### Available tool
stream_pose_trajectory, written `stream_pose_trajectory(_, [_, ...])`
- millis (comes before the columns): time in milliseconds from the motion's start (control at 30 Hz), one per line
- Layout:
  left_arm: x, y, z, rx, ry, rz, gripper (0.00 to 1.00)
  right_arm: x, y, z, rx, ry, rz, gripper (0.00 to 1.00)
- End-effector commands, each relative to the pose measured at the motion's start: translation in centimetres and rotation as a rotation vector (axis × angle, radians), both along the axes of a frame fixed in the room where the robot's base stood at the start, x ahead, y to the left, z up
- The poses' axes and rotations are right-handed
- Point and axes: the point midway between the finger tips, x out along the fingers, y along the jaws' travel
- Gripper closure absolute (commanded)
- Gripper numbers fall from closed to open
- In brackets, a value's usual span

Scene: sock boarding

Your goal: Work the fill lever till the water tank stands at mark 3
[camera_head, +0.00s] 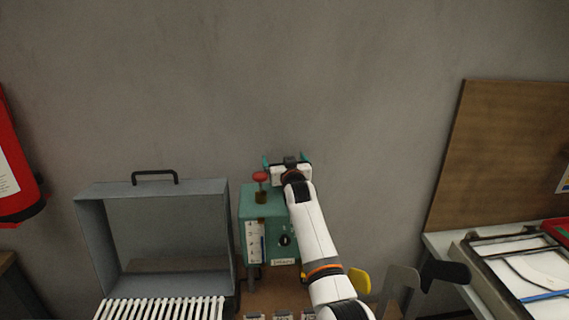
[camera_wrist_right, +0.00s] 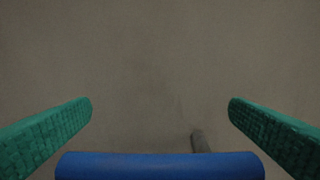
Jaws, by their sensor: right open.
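The teal tank unit (camera_head: 270,197) stands against the wall, with a red knob (camera_head: 260,176) on top. In the head view my gripper and arm hide the lever. My left gripper is out of view.
A grey open-fronted box (camera_head: 150,190) with a top handle stands left of the unit, white slats (camera_head: 160,308) before it. A table with a framed tray (camera_head: 480,270) and a brown board (camera_head: 500,150) are right. The wall above is clear.

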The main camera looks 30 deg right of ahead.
Motion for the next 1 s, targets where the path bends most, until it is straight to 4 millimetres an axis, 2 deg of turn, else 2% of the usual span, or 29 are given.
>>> stream_pose_trajectory(300, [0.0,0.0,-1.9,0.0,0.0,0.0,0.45,0.0,-0.1,5.8,-0.003,-0.007,-0.001,0.0])
stream_pose_trajectory(500, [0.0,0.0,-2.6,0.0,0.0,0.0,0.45,0.0,0.0,8.6,-0.002,-0.005,0.0,0.0])
stream_pose_trajectory(633, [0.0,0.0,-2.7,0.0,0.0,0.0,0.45,0.0,0.0,9.4,-0.001,-0.003,0.0,0.0])
stream_pose_trajectory(867, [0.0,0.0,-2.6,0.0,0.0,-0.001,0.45,0.0,0.0,9.5,-0.002,-0.002,0.0,0.0])
stream_pose_trajectory(1000, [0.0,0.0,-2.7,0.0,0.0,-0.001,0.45,-0.5,-0.7,9.8,-0.023,-0.024,-0.022,0.2])
